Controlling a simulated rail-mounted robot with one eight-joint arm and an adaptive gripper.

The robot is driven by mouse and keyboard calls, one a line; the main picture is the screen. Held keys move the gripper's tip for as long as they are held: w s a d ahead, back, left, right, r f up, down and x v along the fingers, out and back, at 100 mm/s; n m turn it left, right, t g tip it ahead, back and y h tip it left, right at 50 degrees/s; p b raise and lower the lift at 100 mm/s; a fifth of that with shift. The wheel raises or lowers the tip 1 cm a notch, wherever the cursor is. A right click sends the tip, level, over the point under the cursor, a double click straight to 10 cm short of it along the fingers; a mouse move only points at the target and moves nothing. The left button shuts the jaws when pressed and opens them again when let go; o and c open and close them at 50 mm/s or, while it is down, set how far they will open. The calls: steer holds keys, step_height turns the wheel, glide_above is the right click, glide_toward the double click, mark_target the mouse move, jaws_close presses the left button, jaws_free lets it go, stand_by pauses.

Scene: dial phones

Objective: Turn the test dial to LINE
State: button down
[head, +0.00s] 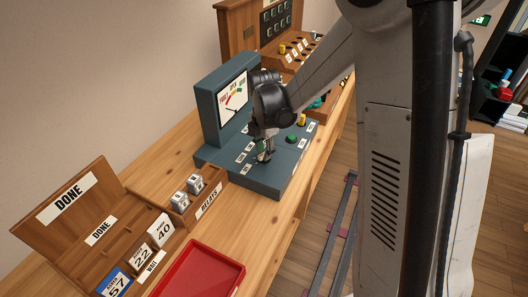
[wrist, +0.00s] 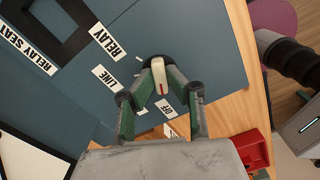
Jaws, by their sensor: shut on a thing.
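The test dial (wrist: 175,64) is a black disc on the blue-grey test set, with a raised white pointer knob (wrist: 157,72) marked by a red line. My gripper (wrist: 160,82) has its two fingers closed on either side of this knob. The red-marked end of the knob faces roughly toward the OFF label (wrist: 168,108). The LINE label (wrist: 105,77) and the RELAY label (wrist: 107,40) lie to the left of the dial. In the head view my gripper (head: 263,154) is down on the test set's sloped top (head: 273,180), and hides the dial.
The test set's upright meter (head: 234,97) stands behind the gripper. A relay box (head: 208,203), card rack (head: 110,240) and red tray (head: 205,272) stand nearer on the bench.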

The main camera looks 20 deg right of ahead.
steer(key=m+b, duration=0.2)
steer(key=m, duration=0.2)
steer(key=shift+f, duration=0.1)
steer(key=m+b, duration=0.1)
steer(key=m, duration=0.3)
steer(key=shift+m+b, duration=0.4)
steer(key=m+b, duration=0.1)
steer(key=m, duration=0.3)
steer(key=m+b, duration=0.1)
steer(key=m, duration=0.3)
steer(key=shift+m, duration=0.3)
steer(key=c, duration=1.7)
jaws_free()
steer(key=shift+c, duration=0.2)
